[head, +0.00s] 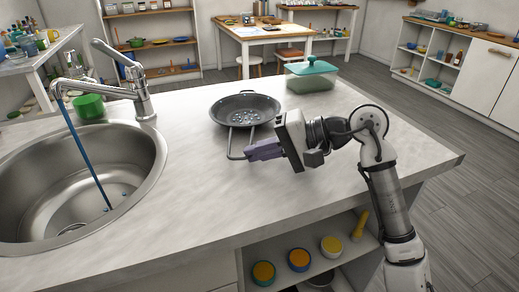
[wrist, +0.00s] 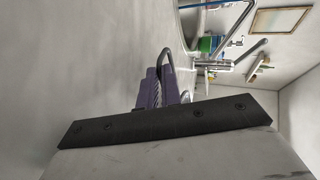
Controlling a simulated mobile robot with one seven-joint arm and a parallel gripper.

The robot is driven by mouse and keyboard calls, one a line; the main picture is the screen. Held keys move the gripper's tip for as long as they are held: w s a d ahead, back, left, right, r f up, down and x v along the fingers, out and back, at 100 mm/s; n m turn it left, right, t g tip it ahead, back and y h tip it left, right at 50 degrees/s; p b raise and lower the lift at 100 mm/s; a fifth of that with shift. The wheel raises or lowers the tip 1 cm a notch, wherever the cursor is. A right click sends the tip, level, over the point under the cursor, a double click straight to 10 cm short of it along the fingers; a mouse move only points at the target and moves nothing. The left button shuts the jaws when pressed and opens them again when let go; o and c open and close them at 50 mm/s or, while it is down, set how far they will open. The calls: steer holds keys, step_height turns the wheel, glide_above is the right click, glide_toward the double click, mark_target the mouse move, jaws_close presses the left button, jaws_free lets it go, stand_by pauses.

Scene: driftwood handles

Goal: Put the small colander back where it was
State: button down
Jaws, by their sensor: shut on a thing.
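A dark grey colander (head: 245,108) with round holes in its base sits upright on the light counter, right of the sink. Its wire handle (head: 230,145) loops toward the front. My gripper (head: 250,153) has its purple fingers at the front right of that handle, shut on it. In the wrist view the dark handle loop (wrist: 165,62) passes between the purple fingers of my gripper (wrist: 158,88). The bowl of the colander does not show in the wrist view.
A steel sink (head: 150,185) with a running tap (head: 135,75) lies at the left, a green cup (head: 89,106) behind it. A glass box with a teal lid (head: 311,66) stands behind the colander. The counter in front is clear.

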steer(key=c, duration=1.6)
jaws_free()
steer(key=b+v, duration=0.2)
steer(key=v, duration=1)
